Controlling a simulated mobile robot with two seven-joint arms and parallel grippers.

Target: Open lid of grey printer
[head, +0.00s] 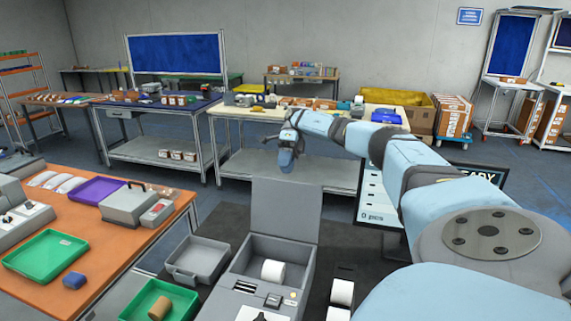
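The grey printer (245,285) stands on a dark surface at the bottom middle of the head view. Its lid (286,210) stands up, tilted back from the body, so the printer is open. A white paper roll (273,271) shows inside. My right gripper (287,160) hangs beyond and above the top edge of the lid, apart from it in the picture. Its fingers are small and seen from behind, so I cannot tell whether they are open or shut. My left gripper is out of view.
A grey tray (182,276) and a green tray (130,311) lie left of the printer. White rolls (342,291) stand to its right. A screen (368,206) is partly behind my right arm. An orange table (120,240) with trays is at the left.

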